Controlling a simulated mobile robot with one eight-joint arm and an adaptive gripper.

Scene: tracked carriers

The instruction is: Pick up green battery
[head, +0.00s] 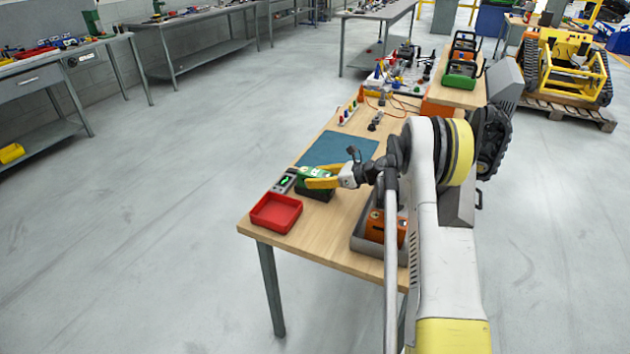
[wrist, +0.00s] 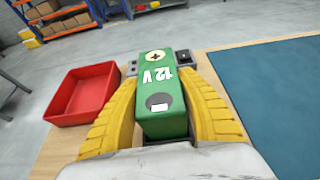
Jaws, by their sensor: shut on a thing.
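The green battery (wrist: 160,92), marked "12 V", sits between the yellow fingers of my gripper (wrist: 163,110) in the wrist view. The fingers are shut on its two sides. In the head view, the green battery (head: 312,180) is at the tip of my gripper (head: 325,178), over the near-left part of the wooden table (head: 345,250). A dark block shows just under the battery there. I cannot tell whether the battery touches it or the table.
A red tray (head: 276,213) lies at the table's left corner. A small dark device (head: 285,181) with a green display stands beside the battery. A blue mat (head: 340,149) lies behind. A grey tray (head: 362,238) with an orange battery (head: 376,226) is at the right, beside my arm.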

